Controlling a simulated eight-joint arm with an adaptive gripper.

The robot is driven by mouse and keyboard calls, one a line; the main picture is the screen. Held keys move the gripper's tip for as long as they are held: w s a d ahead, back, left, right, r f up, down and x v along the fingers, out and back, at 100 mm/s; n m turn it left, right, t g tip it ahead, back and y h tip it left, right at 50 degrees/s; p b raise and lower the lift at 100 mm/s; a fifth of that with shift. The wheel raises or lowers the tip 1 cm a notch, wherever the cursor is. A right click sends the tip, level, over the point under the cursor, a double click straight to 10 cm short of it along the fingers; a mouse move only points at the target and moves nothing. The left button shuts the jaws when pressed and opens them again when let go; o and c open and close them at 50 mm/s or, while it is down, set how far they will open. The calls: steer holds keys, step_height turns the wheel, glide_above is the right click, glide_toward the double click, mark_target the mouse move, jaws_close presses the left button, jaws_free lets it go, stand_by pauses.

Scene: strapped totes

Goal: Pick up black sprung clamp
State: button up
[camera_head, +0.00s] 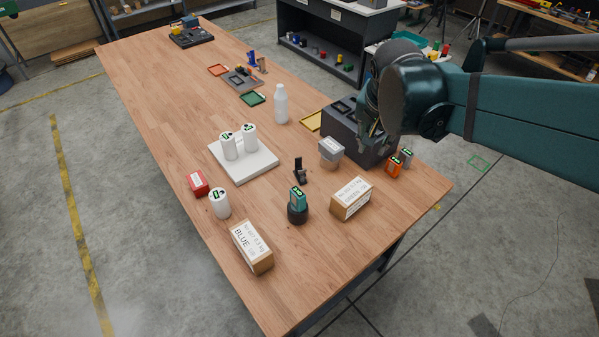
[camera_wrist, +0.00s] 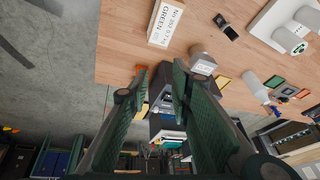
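The black sprung clamp (camera_head: 299,171) stands on the wooden table near its middle, between the white tray and the dark grey bin. In the wrist view the black clamp (camera_wrist: 226,27) shows at the upper right, beyond the fingertips. My gripper (camera_head: 374,140) is over the dark grey bin at the right side of the table, apart from the clamp and to its right. In the wrist view my gripper's two green fingers (camera_wrist: 161,70) are spread with nothing held between them.
The dark grey bin (camera_head: 370,151) is below my gripper. A grey-topped container (camera_head: 331,149) stands between bin and clamp. A teal-and-black device (camera_head: 297,204) and a GREEN-labelled box (camera_head: 351,198) are nearby. A white tray (camera_head: 262,170) holds two white cylinders.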

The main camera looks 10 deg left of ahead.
steer(key=w+a+f+m+g+h, duration=0.1)
steer(key=w+a+f+m, duration=0.1)
steer(key=w+a+f, duration=0.3)
steer(key=w+a+f+m, duration=0.2)
steer(key=w+a, duration=0.4)
steer(key=a, duration=0.1)
steer(key=m+g+h, duration=0.1)
steer(key=m+h, duration=0.1)
steer(key=m, duration=0.2)
glide_toward(298, 160)
step_height(298, 160, down, 3)
steer(key=w, duration=0.1)
steer(key=shift+d+r, duration=0.15)
steer(key=shift+r, duration=0.05)
steer(key=shift+w, duration=0.1)
steer(key=shift+x, duration=1.3)
steer(key=shift+d, duration=0.1)
steer(key=shift+d+x, duration=0.2)
steer(key=shift+x, duration=2.35)
jaws_close()
